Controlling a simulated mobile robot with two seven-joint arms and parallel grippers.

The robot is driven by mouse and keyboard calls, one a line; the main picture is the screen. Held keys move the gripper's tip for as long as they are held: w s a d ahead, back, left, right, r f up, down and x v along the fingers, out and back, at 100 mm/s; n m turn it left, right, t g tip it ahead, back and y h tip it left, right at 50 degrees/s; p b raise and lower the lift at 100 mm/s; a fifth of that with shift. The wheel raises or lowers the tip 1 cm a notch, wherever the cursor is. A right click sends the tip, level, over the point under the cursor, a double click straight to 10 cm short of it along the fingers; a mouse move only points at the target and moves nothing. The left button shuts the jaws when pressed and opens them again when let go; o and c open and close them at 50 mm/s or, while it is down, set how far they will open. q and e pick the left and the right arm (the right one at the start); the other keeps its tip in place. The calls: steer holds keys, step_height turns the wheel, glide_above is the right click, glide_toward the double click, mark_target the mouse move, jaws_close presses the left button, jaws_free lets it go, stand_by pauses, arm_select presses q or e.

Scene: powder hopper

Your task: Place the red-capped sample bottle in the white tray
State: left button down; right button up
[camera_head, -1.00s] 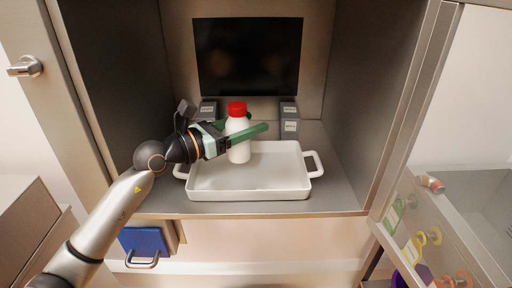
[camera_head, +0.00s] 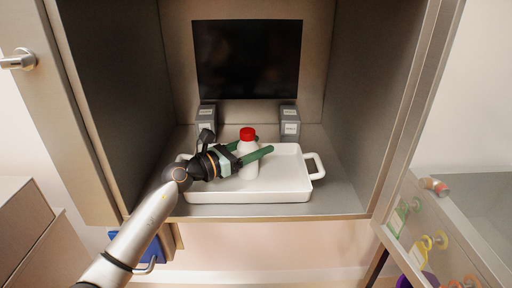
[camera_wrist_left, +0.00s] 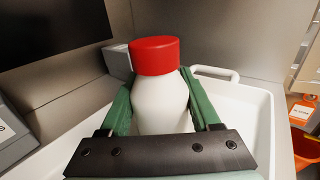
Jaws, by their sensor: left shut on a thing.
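The white sample bottle with a red cap (camera_head: 248,158) is upright over the white tray (camera_head: 285,189) in the head view. My left gripper (camera_head: 254,152) comes in from the left with its green fingers on either side of the bottle, shut on its body. In the left wrist view the bottle (camera_wrist_left: 160,103) stands between the two fingers, its cap above them. Its base is hidden in the wrist view. In the head view its lower end is inside the tray's outline; I cannot tell whether it touches the tray floor. My right gripper is not in view.
Two grey boxes (camera_head: 207,116) (camera_head: 289,120) stand behind the tray. A dark screen (camera_head: 247,60) is on the back wall. Cabinet walls enclose both sides. The tray's right part is empty.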

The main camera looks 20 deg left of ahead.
mark_target(239, 154)
arm_select(q)
steer(key=shift+f, duration=0.1)
steer(key=shift+c, duration=0.5)
jaws_free()
steer(key=shift+s+a, duration=0.1)
steer(key=b+v, duration=0.1)
steer(key=v, duration=0.9)
steer(key=shift+s+a, duration=0.15)
steer(key=shift+s, duration=0.05)
steer(key=shift+s+a, duration=0.35)
steer(key=shift+s, duration=0.2)
